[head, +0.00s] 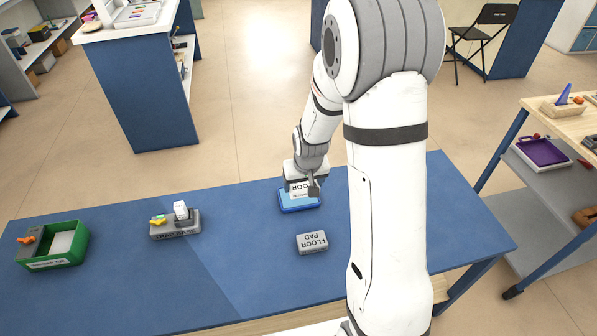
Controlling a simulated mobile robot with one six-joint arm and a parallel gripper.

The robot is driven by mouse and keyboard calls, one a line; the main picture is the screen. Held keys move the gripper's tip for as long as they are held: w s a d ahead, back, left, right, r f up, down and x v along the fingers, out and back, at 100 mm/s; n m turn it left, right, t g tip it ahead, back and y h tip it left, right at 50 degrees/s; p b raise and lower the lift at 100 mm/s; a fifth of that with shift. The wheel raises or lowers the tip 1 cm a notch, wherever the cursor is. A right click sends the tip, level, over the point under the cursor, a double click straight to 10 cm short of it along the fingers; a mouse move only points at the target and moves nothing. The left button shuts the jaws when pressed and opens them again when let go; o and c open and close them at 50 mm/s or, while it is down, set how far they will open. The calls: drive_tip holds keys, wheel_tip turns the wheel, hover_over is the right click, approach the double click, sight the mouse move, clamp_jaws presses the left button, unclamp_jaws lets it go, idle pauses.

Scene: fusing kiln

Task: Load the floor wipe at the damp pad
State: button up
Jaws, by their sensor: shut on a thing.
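The floor wipe (299,188), a white piece with upside-down lettering that reads "FLOOR" in part, is at my gripper (314,188). My gripper is shut on it, and the fingers and wrist hide part of it. The wipe is over the damp pad (300,208), a blue tray-like pad on the blue table. I cannot tell whether the wipe touches the pad or is just above it. A grey block (312,243) labelled "FLOOR PAD" upside down sits on the table in front of the damp pad.
On the blue table (240,245), a grey holder (175,228) with a white piece and a yellow piece stands left. A wooden-topped bench (540,108) stands right.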

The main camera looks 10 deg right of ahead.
drive_tip(key=shift+w+d+f+b, duration=0.1)
drive_tip(key=shift+w+f+b, duration=1.3)
drive_tip(key=shift+f, duration=0.4)
drive_tip(key=shift+w+f+b, duration=1.3)
drive_tip(key=shift+f+b, duration=0.25)
drive_tip(key=shift+f, duration=0.2)
drive_tip(key=shift+w+d+f+b, duration=0.1)
drive_tip(key=shift+w+f+b, duration=1.3)
drive_tip(key=shift+f, duration=0.4)
drive_tip(key=shift+s+f+b, duration=0.1)
drive_tip(key=shift+f+b, duration=0.4)
drive_tip(key=shift+b, duration=0.1)
wheel_tip(320, 180, up, 7)
drive_tip(key=p, duration=0.4)
